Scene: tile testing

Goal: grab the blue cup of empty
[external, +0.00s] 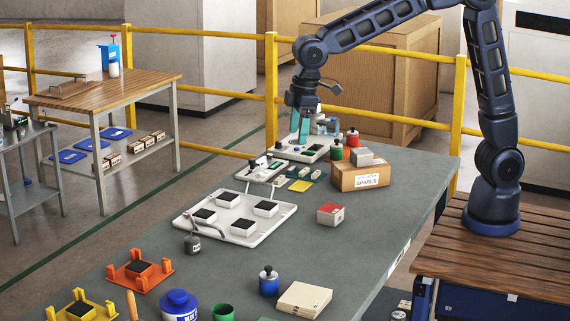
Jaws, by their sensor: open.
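Two blue containers stand at the near end of the grey table (365,225). One is a small blue cup-like container (268,287) with a dark knobbed top. The other is a wider blue jar (179,300) with a blue lid and a white label, cut by the bottom edge. I cannot tell which one the task means, or whether either is empty. My gripper (302,135) is open and points down at the far end of the table, above or beside a white device (315,152), well away from both blue containers. Its fingertips are small and partly unclear.
A white tray (235,235) with dark-topped blocks lies mid-table. A cardboard box (360,176), a red-topped block (330,214), and green (336,150) and red (352,139) knobbed containers are at right. A wooden block (304,299) and green cup (222,313) are near the blue containers.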

